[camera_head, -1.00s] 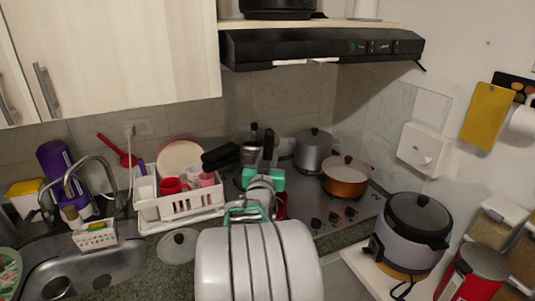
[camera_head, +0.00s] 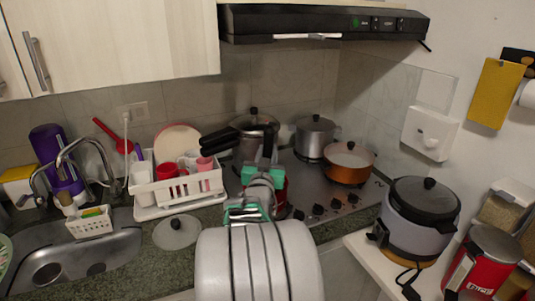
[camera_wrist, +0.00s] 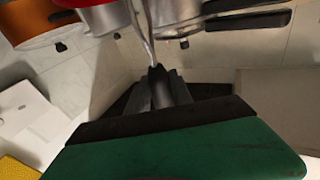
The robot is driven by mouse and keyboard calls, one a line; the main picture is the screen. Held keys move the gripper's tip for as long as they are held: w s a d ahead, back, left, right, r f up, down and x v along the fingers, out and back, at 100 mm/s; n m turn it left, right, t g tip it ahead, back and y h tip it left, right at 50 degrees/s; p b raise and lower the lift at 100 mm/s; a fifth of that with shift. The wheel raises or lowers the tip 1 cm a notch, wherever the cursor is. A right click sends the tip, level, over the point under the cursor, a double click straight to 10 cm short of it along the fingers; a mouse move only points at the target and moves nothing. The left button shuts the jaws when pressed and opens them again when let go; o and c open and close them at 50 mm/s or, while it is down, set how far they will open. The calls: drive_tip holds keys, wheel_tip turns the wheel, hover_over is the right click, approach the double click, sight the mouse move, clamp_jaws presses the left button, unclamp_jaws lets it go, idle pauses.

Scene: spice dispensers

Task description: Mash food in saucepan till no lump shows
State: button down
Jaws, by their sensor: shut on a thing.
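A red saucepan (camera_head: 281,194) shows in part on the stove behind my arm; my arm and gripper hide most of it, and I cannot see its food. My gripper (camera_head: 264,163) is above and in front of it in the head view. In the wrist view my gripper (camera_wrist: 163,88) is shut on the dark grip of a tool with a thin metal shaft (camera_wrist: 143,32), likely the masher. The shaft runs to the picture's top edge, so its working end is out of view. A red edge (camera_wrist: 70,2) shows at the top there.
An orange pan with pale contents (camera_head: 347,174), a grey lidded pot (camera_head: 315,139) and a pot with long black handles (camera_head: 256,127) share the stove (camera_head: 335,205). A dish rack (camera_head: 178,197) is left, a cooker (camera_head: 418,218) right, the hood (camera_head: 320,22) above.

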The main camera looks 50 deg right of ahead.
drive_tip(key=shift+s+a, duration=0.5)
drive_tip(key=shift+s, duration=0.35)
drive_tip(key=shift+w+d, duration=0.1)
wheel_tip(320, 180, down, 5)
drive_tip(key=b, duration=0.6)
drive_tip(key=shift+r+p, duration=1.4)
drive_tip(key=shift+r, duration=1.15)
drive_tip(key=shift+f, duration=0.1)
